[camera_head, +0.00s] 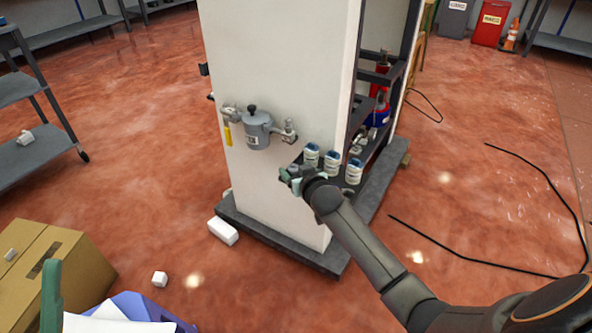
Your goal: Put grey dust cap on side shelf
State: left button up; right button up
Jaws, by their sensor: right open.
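A grey dispenser (257,130) with a black knob is mounted on the white column, with a small grey fitting (289,132) at its right end. I cannot tell whether that fitting is the grey dust cap. My right gripper (287,174) is open, in front of the column just below that fitting and apart from it. Nothing clear shows between its fingers. Dark shelves (383,76) are on the column's right side; I cannot tell whether these are the side shelf. My left gripper is not in view.
Several white canisters (354,172) stand close to the right of my right gripper. A yellow handle (227,135) hangs left of the dispenser. A white block (223,231) lies by the column's dark base (290,251). A grey cart (40,148) stands left; cables lie right.

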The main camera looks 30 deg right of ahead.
aim_at(293, 166)
jog(key=shift+r, duration=0.15)
jog(key=shift+s+r, duration=0.15)
jog(key=shift+s, duration=0.05)
jog(key=shift+p+v, duration=0.75)
jog(key=shift+v, duration=0.5)
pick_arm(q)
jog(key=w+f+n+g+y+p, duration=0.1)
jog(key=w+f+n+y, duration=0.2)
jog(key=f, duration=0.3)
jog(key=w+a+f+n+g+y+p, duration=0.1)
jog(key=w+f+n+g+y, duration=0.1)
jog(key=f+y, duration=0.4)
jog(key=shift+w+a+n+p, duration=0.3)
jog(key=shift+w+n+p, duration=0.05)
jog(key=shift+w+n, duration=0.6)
pick_arm(e)
jog(key=s+a+r+n+t+y, duration=0.3)
jog(key=s+a+r+n+y, duration=0.1)
jog(key=s+a+r, duration=0.4)
jog(key=s+a+r+n+t+y, duration=0.3)
jog(key=s+a+r, duration=0.5)
jog(key=s, duration=0.5)
jog(key=shift+s+a+n+y, duration=0.3)
jog(key=shift+n+y, duration=0.1)
jog(key=shift+y, duration=0.4)
